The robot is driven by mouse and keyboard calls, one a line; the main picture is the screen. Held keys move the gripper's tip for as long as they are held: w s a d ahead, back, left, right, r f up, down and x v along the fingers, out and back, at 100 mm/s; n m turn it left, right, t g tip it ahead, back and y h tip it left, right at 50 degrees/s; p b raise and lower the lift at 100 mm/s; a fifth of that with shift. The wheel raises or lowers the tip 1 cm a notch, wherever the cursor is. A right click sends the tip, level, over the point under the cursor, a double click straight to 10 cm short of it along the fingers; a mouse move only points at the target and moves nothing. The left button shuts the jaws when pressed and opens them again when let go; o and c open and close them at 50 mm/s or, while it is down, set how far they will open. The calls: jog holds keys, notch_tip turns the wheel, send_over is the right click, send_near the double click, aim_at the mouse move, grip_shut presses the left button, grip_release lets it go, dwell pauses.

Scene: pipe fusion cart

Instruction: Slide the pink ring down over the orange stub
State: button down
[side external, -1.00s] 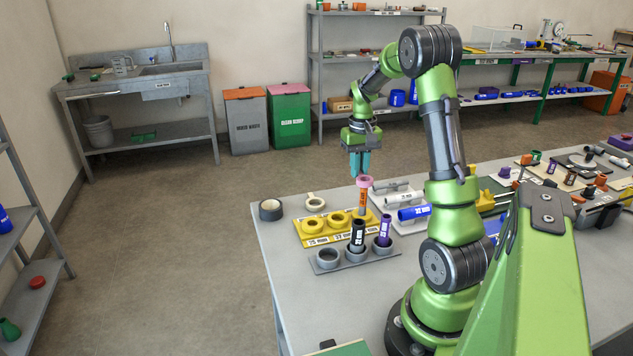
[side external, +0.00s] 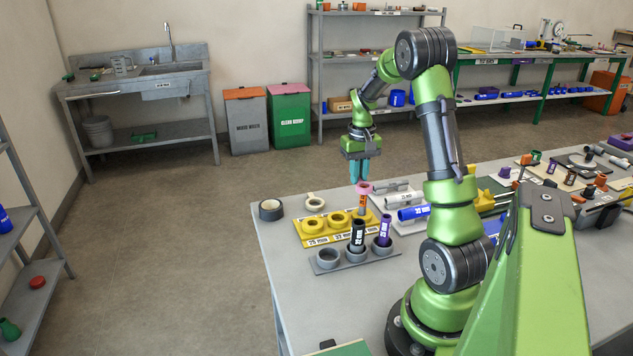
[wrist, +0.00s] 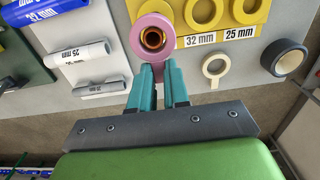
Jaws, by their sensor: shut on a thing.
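The pink ring (side external: 363,187) is in the teal fingertips of my gripper (side external: 361,181), level and at the top end of the upright orange stub (side external: 362,204). In the wrist view the ring (wrist: 139,30) is gripped at its near side by my gripper (wrist: 157,70). The round mouth of the orange stub (wrist: 153,38) shows inside the ring's hole, a little toward its right. Most of the stub shows below the ring in the side view. Its foot is partly hidden by nearby parts.
The stub stands at the end of a yellow holder (side external: 312,242) with yellow rings. In front, a black tube (side external: 357,234) and a purple tube (side external: 384,230) stand in a grey holder (side external: 353,263). A blue pipe (side external: 414,212) lies to the right.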

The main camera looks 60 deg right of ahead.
jog(key=shift+f, duration=0.35)
dwell(0.3)
jog(key=c, duration=1)
grip_release()
jog(key=shift+c, duration=0.2)
